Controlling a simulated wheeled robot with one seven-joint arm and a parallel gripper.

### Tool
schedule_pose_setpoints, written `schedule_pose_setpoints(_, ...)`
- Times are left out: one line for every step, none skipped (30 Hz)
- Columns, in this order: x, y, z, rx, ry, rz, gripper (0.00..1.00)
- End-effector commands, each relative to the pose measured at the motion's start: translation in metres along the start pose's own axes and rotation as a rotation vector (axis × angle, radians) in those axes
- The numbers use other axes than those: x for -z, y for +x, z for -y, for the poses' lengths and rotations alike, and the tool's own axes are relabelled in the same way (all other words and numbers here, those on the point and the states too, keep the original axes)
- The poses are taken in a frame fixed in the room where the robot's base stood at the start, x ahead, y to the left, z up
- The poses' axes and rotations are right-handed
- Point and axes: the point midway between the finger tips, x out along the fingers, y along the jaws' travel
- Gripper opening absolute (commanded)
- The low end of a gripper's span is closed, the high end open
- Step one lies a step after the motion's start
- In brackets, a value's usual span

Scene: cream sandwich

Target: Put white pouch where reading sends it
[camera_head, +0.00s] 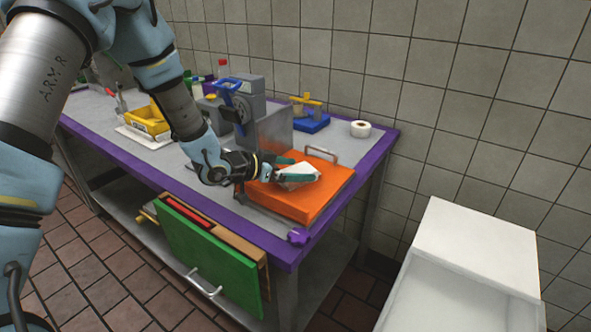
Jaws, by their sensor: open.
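The white pouch (299,171) lies on the orange board (329,188) at the right end of the table. My gripper (297,169) is open at the pouch, with one teal finger behind it and one in front. The fingers hide part of the pouch, and I cannot tell whether they touch it. No readable display or number shows in this view.
A grey machine with a blue handle (236,100) stands behind my gripper. A yellow bin (147,120) is at the left, a blue-based stand (311,123) and a white roll (360,129) at the back. A white cabinet (470,250) stands on the floor at right.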

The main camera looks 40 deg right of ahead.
Motion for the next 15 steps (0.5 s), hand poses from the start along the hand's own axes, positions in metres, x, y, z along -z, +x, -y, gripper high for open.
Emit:
schedule_pose_setpoints(0.0, -0.004, 0.001, 0.001, 0.0, 0.0, 1.0)
schedule_pose_setpoints(0.0, -0.008, 0.001, 0.002, 0.0, -0.001, 1.0)
schedule_pose_setpoints(0.0, -0.014, 0.001, 0.002, 0.001, -0.001, 1.0)
schedule_pose_setpoints(0.0, -0.018, 0.001, 0.002, 0.001, -0.001, 1.0)
schedule_pose_setpoints(-0.001, -0.024, 0.002, 0.003, 0.0, -0.001, 1.0)
schedule_pose_setpoints(-0.001, -0.033, 0.001, 0.004, 0.001, 0.0, 1.0)
schedule_pose_setpoints(-0.001, -0.039, 0.001, 0.004, 0.002, 0.0, 1.0)
schedule_pose_setpoints(-0.001, -0.046, 0.002, 0.005, 0.002, 0.0, 1.0)
schedule_pose_setpoints(-0.001, -0.054, 0.002, 0.004, 0.002, 0.0, 1.0)
schedule_pose_setpoints(-0.001, -0.061, 0.001, 0.004, 0.001, 0.0, 1.0)
schedule_pose_setpoints(-0.001, -0.068, 0.002, 0.005, 0.001, -0.001, 1.0)
schedule_pose_setpoints(-0.001, -0.076, 0.001, 0.004, 0.001, -0.001, 1.0)
schedule_pose_setpoints(0.0, -0.082, 0.002, 0.004, 0.002, -0.001, 1.0)
schedule_pose_setpoints(-0.001, -0.087, 0.001, 0.003, 0.002, -0.001, 1.0)
schedule_pose_setpoints(-0.001, -0.094, 0.001, 0.003, 0.001, 0.0, 1.0)
